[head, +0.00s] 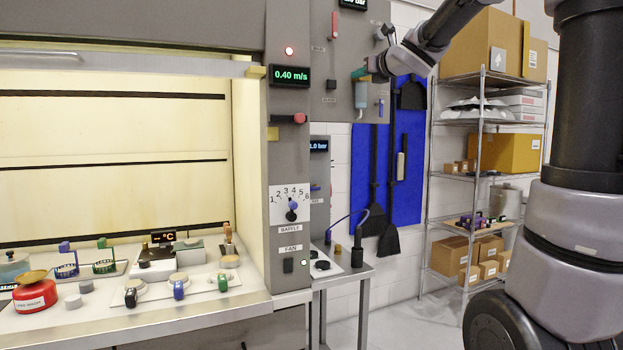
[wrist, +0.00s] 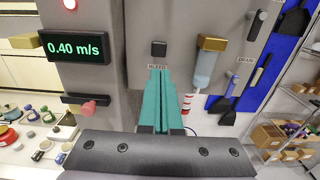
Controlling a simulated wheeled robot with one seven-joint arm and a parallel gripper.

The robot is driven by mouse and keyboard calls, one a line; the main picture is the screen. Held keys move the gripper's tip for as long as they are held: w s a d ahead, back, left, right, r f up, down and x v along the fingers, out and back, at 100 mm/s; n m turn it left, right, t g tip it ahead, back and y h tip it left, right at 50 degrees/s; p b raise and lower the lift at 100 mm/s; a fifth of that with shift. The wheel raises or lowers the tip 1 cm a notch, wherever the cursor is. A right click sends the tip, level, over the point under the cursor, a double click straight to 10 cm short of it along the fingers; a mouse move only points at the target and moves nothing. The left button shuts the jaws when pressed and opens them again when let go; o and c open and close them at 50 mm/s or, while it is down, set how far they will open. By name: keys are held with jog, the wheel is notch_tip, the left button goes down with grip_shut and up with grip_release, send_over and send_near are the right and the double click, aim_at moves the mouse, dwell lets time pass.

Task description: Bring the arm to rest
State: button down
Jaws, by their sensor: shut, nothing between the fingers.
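My gripper (wrist: 161,72) shows in the wrist view with its two teal fingers together, shut and empty. The fingertips point at the grey panel, just below a small black square button (wrist: 159,48) with a label under it. In the head view my gripper (head: 360,73) is at the upper middle, in front of the grey panel (head: 322,85). My arm reaches to it from the upper right. Whether the fingertips touch the panel cannot be told.
A clear cylinder with a brass top (wrist: 208,62) hangs close right of the fingers. The 0.40 m/s display (head: 290,76) and a red knob (head: 299,118) are left. The fume hood bench (head: 200,312) holds several small items. A wire shelf (head: 478,150) with boxes stands right.

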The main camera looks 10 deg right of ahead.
jog(key=s+d+f+m+g+h, duration=0.2)
jog(key=s+d+f+m+h, duration=0.35)
jog(key=m, duration=0.85)
jog(key=s+d+f+m+g+h, duration=0.25)
jog(key=s+f+m, duration=0.45)
jog(key=s+m, duration=0.5)
jog(key=s+a+f+m+g+y, duration=0.2)
jog(key=s+f+m, duration=0.5)
jog(key=m, duration=0.2)
jog(key=s+a+f+m+g+y, duration=0.2)
jog(key=s+a+f+m+g, duration=0.1)
jog(key=s+f+m, duration=0.3)
jog(key=s+m, duration=0.2)
jog(key=shift+a+f+m+g+y, duration=0.25)
jog(key=shift+f+m+g+y, duration=0.05)
jog(key=shift+f+m+g, duration=0.1)
